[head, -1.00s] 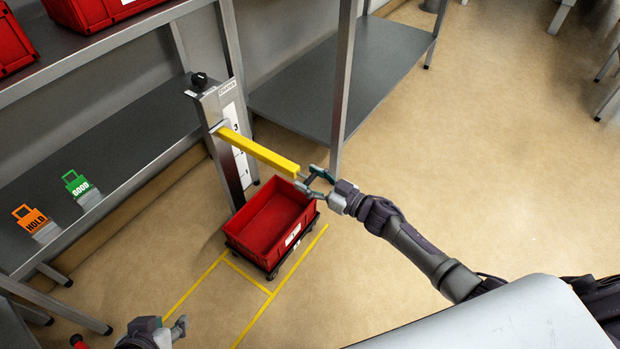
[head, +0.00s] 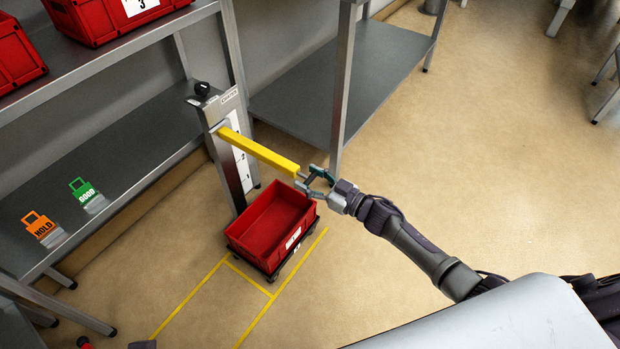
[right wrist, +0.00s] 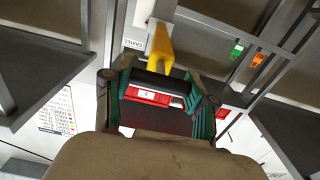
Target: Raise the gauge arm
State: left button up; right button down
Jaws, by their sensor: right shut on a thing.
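The yellow gauge arm (head: 258,150) sticks out from a grey metal post (head: 228,165) with a black knob on top. My right gripper (head: 312,178) is at the free end of the gauge arm, shut on its dark grip. In the right wrist view, the dark grip (right wrist: 157,84) lies across between the two fingers, with the yellow arm (right wrist: 160,48) running away behind it. The arm is over the red crate (head: 270,228), clear above it. My left gripper is out of view; only a sliver of that arm shows at the bottom edge.
The red crate sits on a dark wheeled base on the floor beside yellow floor lines (head: 250,282). A shelf on the left holds an orange HOLD tag (head: 41,228) and a green GOOD tag (head: 85,193). A grey rack leg (head: 343,85) stands just behind my right gripper.

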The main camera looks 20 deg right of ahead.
jog(key=shift+c, duration=1.6)
grip_release()
jog(key=shift+r, duration=0.15)
jog(key=v, duration=1.2)
